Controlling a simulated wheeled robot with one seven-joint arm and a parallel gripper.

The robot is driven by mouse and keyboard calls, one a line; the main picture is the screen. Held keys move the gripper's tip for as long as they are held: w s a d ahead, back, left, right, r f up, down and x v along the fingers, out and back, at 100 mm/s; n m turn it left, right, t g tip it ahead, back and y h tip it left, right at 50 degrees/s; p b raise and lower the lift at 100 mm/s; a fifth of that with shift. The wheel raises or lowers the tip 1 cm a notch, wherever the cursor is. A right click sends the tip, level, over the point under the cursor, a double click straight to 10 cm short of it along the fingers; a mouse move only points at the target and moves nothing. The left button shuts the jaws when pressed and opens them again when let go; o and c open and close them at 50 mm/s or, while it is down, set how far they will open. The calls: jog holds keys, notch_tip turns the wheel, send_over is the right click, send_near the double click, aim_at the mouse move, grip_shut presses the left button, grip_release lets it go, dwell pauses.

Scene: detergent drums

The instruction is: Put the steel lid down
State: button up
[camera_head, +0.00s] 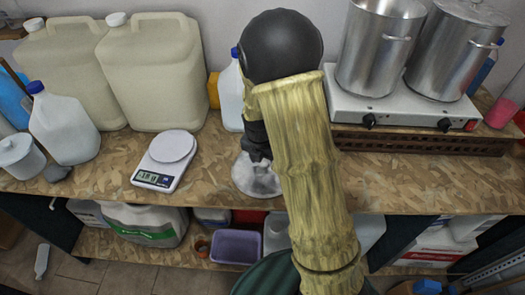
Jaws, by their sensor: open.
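The steel lid (259,184) is a round, shiny disc at the front part of the wooden worktop, right of the kitchen scale. It appears to lie flat on the worktop. My gripper (257,156) is directly above its middle, and it is open. The fingertips are small and dark here, so I cannot tell whether they still touch the lid's knob. The gripper and my arm hide the lid's upper and right parts.
A white scale (168,158) stands left of the lid. Large jerrycans (155,75) and a clear jug (231,98) stand behind. An open steel pot (378,50) and a lidded pot (455,50) stand on a hotplate (400,108) at right. The worktop's front edge is close.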

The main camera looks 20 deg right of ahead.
aim_at(263, 177)
notch_tip(263, 177, up, 12)
jog(key=s+a, duration=0.1)
jog(key=shift+s+b, duration=0.15)
jog(key=shift+b, duration=0.2)
jog(key=shift+a+f, duration=0.1)
dwell(0.3)
jog(key=s+f+m, duration=0.1)
jog(key=s+m, duration=0.5)
jog(key=m, duration=0.8)
jog(key=s+d+f+m+t+y, duration=0.1)
jog(key=s+f+m, duration=0.1)
jog(key=s+m, duration=0.5)
jog(key=m, duration=0.6)
jog(key=shift+d+m, duration=0.15)
jog(key=shift+m, duration=0.25)
jog(key=shift+w+d, duration=0.1)
